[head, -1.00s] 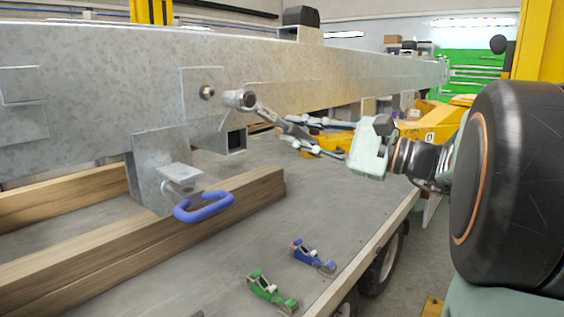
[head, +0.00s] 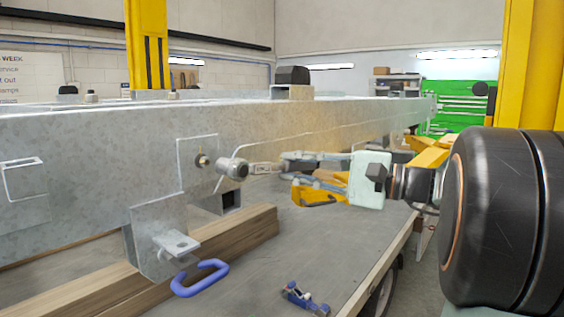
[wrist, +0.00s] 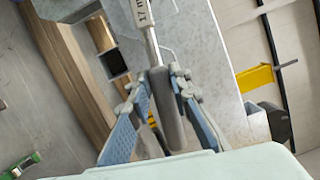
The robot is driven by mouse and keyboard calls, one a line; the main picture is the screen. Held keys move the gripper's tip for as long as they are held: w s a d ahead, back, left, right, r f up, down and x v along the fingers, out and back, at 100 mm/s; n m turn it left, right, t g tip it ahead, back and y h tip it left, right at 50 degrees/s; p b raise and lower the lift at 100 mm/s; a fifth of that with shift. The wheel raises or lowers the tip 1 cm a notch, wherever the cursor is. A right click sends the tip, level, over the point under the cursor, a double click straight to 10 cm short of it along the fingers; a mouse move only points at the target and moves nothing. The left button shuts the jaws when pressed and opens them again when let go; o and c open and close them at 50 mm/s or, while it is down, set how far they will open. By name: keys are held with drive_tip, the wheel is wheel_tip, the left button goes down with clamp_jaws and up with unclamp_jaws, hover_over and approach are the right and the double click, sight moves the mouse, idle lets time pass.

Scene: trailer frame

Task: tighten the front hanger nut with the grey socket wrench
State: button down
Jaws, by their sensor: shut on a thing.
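The front hanger nut (head: 201,160) sits on a stud in a square plate on the side of the galvanised beam (head: 90,145). My gripper (head: 290,168) is shut on the handle of the grey socket wrench (head: 236,168). The wrench head is just right of the nut in the head view, with a gap showing between them. Its handle runs roughly level back to my gripper. In the wrist view the wrench handle (wrist: 166,112) lies between my two fingers (wrist: 158,88) and points up the picture. The nut cannot be made out there.
Timbers (head: 245,226) lie on the grey deck. A blue tool (head: 305,298) lies on the deck, and a green one (wrist: 22,165) shows in the wrist view. Yellow machinery stands behind.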

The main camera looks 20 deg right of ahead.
drive_tip(key=shift+w+a+r+n+p, duration=0.2)
drive_tip(key=shift+w+r+n+p, duration=0.35)
drive_tip(key=shift+p, duration=0.1)
drive_tip(key=shift+w+a+r+n+p, duration=0.2)
drive_tip(key=shift+w+r+n+p, duration=0.3)
drive_tip(key=shift+p, duration=0.1)
drive_tip(key=shift+x, duration=0.8)
drive_tip(key=shift+w, duration=0.35)
drive_tip(key=shift+b+x, duration=0.35)
drive_tip(key=shift+x, duration=0.5)
drive_tip(key=shift+w+d+f, duration=0.1)
drive_tip(key=shift+w, duration=0.05)
drive_tip(key=c, duration=2.4)
unclamp_jaws()
clamp_jaws()
